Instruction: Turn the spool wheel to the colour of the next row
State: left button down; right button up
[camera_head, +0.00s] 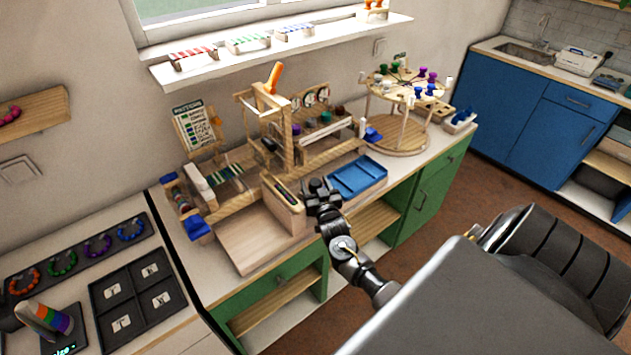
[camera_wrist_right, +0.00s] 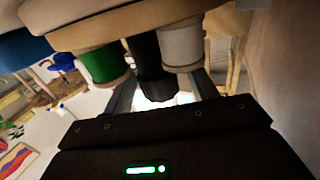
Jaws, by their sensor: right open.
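In the right wrist view my right gripper (camera_wrist_right: 162,92) is open. A black cylinder (camera_wrist_right: 149,68) shows between its fingers; I cannot tell if they touch it. A green spool (camera_wrist_right: 103,65) and a whitish spool (camera_wrist_right: 182,45) flank it, under a wooden part. A pattern card (camera_head: 194,124) stands behind the loom. My left gripper is not in view.
A blue tray (camera_head: 357,178) lies just right of my right gripper. A wall shelf (camera_head: 290,53) with striped pieces hangs above. A dark divided tray (camera_head: 137,297) and coloured bead rings on a dark board (camera_head: 77,253) lie at the left.

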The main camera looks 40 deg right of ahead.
jog(key=b+v, duration=0.2)
jog(key=v, duration=0.9)
